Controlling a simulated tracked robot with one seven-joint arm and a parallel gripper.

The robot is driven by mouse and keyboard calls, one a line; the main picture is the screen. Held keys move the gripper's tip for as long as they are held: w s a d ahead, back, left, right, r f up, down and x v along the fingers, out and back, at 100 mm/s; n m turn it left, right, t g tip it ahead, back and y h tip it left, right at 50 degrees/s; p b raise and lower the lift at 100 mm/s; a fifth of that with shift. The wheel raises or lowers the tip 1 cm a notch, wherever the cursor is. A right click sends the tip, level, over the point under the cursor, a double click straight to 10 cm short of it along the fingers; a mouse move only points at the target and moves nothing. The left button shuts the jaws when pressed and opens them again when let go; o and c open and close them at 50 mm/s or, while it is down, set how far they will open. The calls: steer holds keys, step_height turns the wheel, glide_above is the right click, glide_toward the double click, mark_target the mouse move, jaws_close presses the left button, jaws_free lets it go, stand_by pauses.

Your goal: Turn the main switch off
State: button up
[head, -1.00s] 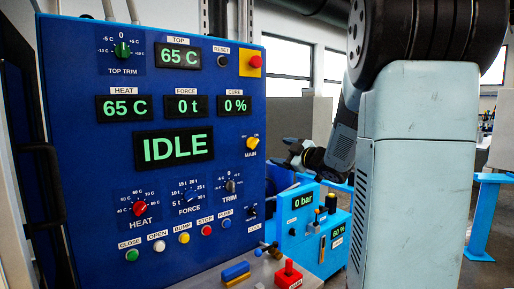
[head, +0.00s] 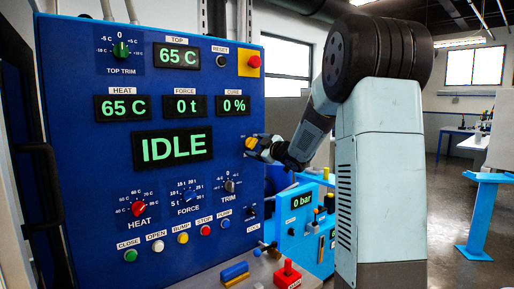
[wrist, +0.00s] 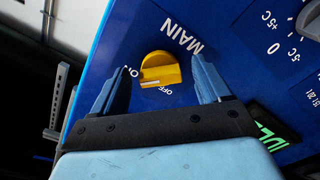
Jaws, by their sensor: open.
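The main switch is a yellow knob (wrist: 160,70) on the blue panel, below the word MAIN as the wrist view has it. ON and OFF marks sit beside it, and a white line runs on its face near them; I cannot tell exactly which mark it meets. My gripper (wrist: 158,62) is open, with one finger on each side of the knob and visible gaps. In the head view my gripper (head: 258,147) is at the panel's right edge, over the switch, with some yellow showing. The switch's label is mostly hidden there.
The blue control panel (head: 80,90) carries a display (head: 172,148) reading IDLE, a red-topped button (head: 254,62) above the switch and a trim knob (head: 229,186) below it. A blue pump unit (head: 303,225) reading 0 bar stands to the right, below my arm.

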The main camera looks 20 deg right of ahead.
steer(key=shift+w, duration=0.1)
steer(key=shift+c, duration=0.2)
steer(key=c, duration=1)
steer(key=shift+a+f+n, duration=0.1)
steer(key=shift+n, duration=0.2)
steer(key=n, duration=0.3)
steer(key=shift+n, duration=0.4)
steer(key=n, duration=0.4)
steer(key=shift+n, duration=0.3)
steer(key=n, duration=0.4)
steer(key=shift+r+n, duration=0.2)
steer(key=shift+n, duration=2.2)
